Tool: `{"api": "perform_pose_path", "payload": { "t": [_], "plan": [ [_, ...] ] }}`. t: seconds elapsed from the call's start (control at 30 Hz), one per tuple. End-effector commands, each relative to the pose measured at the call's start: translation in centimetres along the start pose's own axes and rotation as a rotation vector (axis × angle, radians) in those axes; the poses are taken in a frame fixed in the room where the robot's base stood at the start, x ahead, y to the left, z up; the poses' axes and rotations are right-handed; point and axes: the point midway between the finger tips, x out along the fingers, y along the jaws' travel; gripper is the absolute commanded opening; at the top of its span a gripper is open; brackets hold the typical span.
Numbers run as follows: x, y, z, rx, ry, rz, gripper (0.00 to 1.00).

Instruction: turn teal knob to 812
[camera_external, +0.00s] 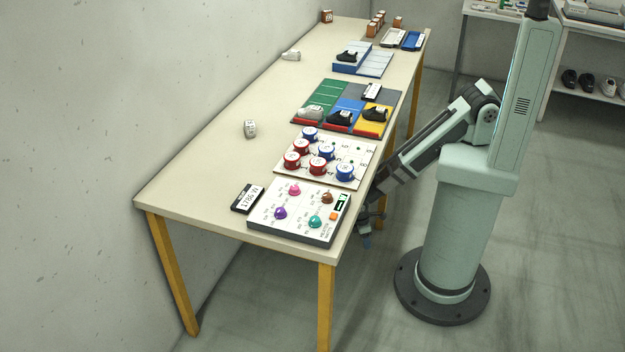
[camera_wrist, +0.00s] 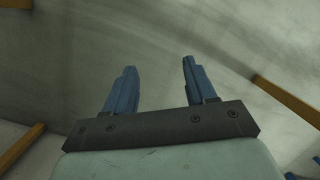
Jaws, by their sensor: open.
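The teal knob (camera_external: 315,222) sits on a white control panel (camera_external: 283,229) at the near end of the long table. A pink knob (camera_external: 294,190), a purple knob (camera_external: 280,213) and a brown knob (camera_external: 327,198) are on the same panel. The dial marks around the knobs are too small to read. My gripper (camera_external: 367,238) hangs beside the table's right edge, below the tabletop and apart from the panel. In the wrist view my gripper (camera_wrist: 157,85) is open and empty, with its two blue fingers apart over grey floor. No knob shows in the wrist view.
A black label plate (camera_external: 247,199) lies left of the panel. Behind the panel is a board with red and blue round pieces (camera_external: 317,166), then coloured trays with shoes (camera_external: 322,95). The table edge (camera_external: 352,232) lies between my gripper and the panel. The table's left side is mostly clear.

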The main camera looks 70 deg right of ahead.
Motion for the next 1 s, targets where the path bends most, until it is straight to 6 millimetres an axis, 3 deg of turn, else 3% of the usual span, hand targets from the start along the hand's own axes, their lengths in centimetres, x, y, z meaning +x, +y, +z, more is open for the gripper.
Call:
{"api": "perform_pose_path", "payload": {
  "t": [0.2, 0.5, 0.77, 1.0],
  "plan": [
    [-0.3, -5.9, -4.8, -0.143, 0.097, 0.013, 0.56],
    [-0.9, -15.6, -9.3, -0.332, 0.227, 0.01, 0.56],
    [-1.7, -25.5, -11.5, -0.497, 0.337, -0.011, 0.56],
    [-2.5, -35.5, -11.7, -0.647, 0.434, -0.046, 0.56]
  ]
}}
